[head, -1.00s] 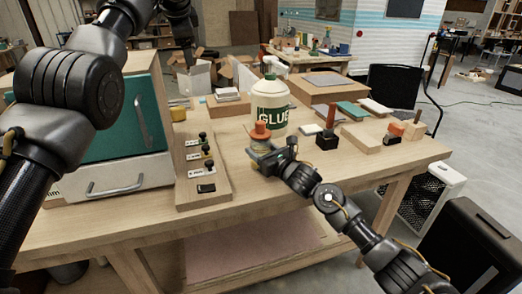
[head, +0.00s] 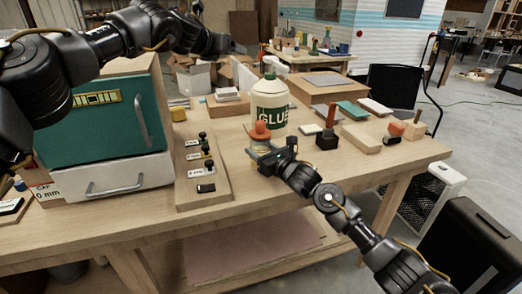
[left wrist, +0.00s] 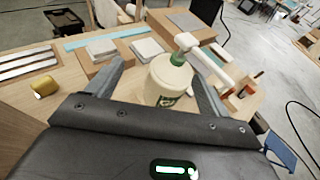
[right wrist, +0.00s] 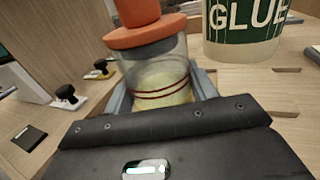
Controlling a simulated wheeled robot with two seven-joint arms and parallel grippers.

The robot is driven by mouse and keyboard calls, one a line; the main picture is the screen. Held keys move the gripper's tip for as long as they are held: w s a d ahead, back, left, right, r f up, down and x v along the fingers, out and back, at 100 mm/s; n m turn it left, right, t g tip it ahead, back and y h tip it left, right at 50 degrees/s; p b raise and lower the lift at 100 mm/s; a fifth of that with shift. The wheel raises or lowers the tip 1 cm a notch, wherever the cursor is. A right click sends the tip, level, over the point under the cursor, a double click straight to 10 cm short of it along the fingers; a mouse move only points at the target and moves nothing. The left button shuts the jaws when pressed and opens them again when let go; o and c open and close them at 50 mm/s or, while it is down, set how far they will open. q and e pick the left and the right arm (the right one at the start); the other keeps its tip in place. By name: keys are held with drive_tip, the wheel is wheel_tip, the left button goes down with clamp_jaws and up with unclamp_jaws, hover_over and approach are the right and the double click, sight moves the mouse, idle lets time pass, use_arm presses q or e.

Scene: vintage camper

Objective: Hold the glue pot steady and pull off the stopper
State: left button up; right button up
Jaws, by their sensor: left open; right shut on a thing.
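The glue pot (right wrist: 158,80) is a small clear jar with yellowish contents and reddish bands. Its orange stopper (right wrist: 146,32) sits on top; the stopper also shows in the head view (head: 261,130). My right gripper (head: 262,155) is shut on the pot's body, which stands upright on the bench. My left gripper (head: 236,47) is up above the back of the bench, away from the pot. It is open and empty in the left wrist view (left wrist: 160,80), with its fingers apart. The pot is not visible in the left wrist view.
A large white glue bottle (head: 269,105) with a pump stands right behind the pot. A teal cabinet (head: 95,130) is at the left. A black block with an orange handle (head: 327,138) stands to the right.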

use_arm(q)
drive_tip(key=s+f+m+g+h, duration=0.1)
drive_tip(key=s+f+m+g, duration=0.45)
drive_tip(key=f, duration=0.65)
drive_tip(key=m+g+h, duration=0.1)
drive_tip(key=m+g, duration=0.3)
drive_tip(key=g, duration=0.1)
approach(254, 134)
drive_tip(key=shift+w+d+r+x, duration=0.1)
drive_tip(key=shift+d+r+x, duration=0.1)
drive_tip(key=shift+x, duration=1.1)
drive_tip(key=shift+w+d+r+x, duration=0.15)
drive_tip(key=shift+d+r+x, duration=0.1)
drive_tip(key=shift+x, duration=1.1)
drive_tip(key=shift+w+d+r+x, duration=0.1)
drive_tip(key=shift+d+r+x, duration=0.1)
drive_tip(key=shift+x, duration=1.1)
clamp_jaws()
drive_tip(key=shift+r, duration=0.3)
drive_tip(key=shift+r, duration=1.3)
drive_tip(key=shift+r, duration=0.15)
